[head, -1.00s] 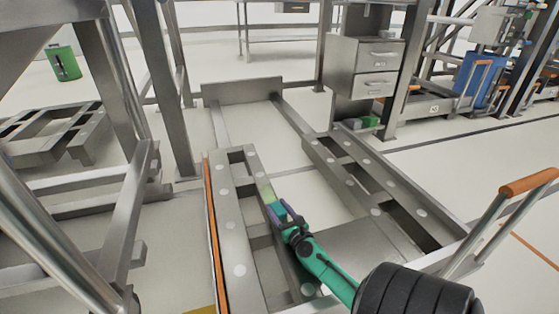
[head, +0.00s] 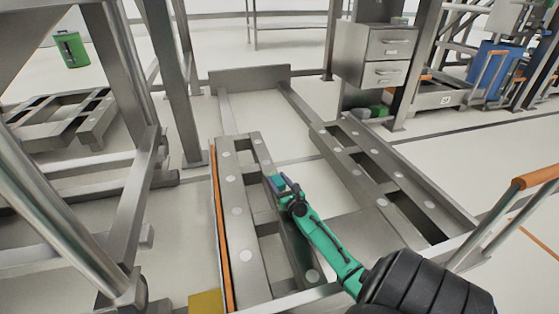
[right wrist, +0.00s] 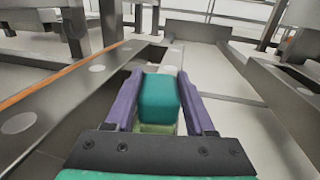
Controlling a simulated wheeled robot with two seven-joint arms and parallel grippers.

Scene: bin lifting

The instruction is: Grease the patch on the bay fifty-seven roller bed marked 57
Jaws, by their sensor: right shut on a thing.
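In the head view the gripper covers most of that spot. I cannot read a 57 on the bed. My left gripper is not in view.
An orange strip (head: 222,232) runs along the bed's left edge. A steel frame (head: 125,170) stands close on the left. A drawer cabinet (head: 376,55) stands behind on the right. An orange-topped handle (head: 535,178) rises at the right. A green bin (head: 71,49) stands far left.

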